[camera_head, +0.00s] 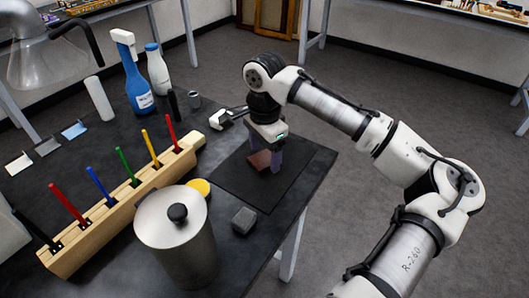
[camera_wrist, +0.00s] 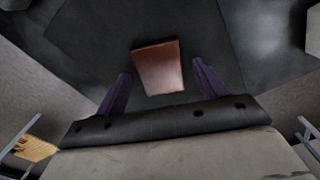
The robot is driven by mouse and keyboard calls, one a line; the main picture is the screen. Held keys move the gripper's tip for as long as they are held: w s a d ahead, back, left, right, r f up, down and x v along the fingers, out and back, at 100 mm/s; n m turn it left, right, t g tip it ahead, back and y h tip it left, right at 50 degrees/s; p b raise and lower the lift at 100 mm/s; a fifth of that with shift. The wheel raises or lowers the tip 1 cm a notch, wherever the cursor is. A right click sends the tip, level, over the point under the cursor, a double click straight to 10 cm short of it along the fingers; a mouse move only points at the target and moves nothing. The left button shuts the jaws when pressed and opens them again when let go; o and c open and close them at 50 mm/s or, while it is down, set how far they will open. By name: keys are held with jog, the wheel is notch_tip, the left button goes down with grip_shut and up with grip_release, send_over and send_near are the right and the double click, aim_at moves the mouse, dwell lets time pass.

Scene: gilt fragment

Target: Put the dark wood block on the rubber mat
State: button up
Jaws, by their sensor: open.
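The dark wood block (camera_head: 260,160) is reddish brown and rests on the dark rubber mat (camera_head: 240,181), in the mat's upper middle part in the head view. The block (camera_wrist: 158,68) also shows whole in the wrist view, lying between the two fingertips with gaps on both sides. My gripper (camera_head: 266,158) points down over the mat, with its purple fingers open and partly in front of the block in the head view. In the wrist view my gripper (camera_wrist: 161,72) holds nothing. Whether the fingertips touch the mat cannot be told.
A lidded metal pot (camera_head: 178,240), a yellow disc (camera_head: 198,187) and a dark grey block (camera_head: 244,220) stand near the mat. A wooden rack (camera_head: 115,220) with coloured sticks is at left. A blue bottle (camera_head: 134,75) stands behind. The table edge is close on the mat's right.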

aim_at(265, 158)
notch_tip(265, 158, up, 12)
jog(key=shift+f, duration=0.2)
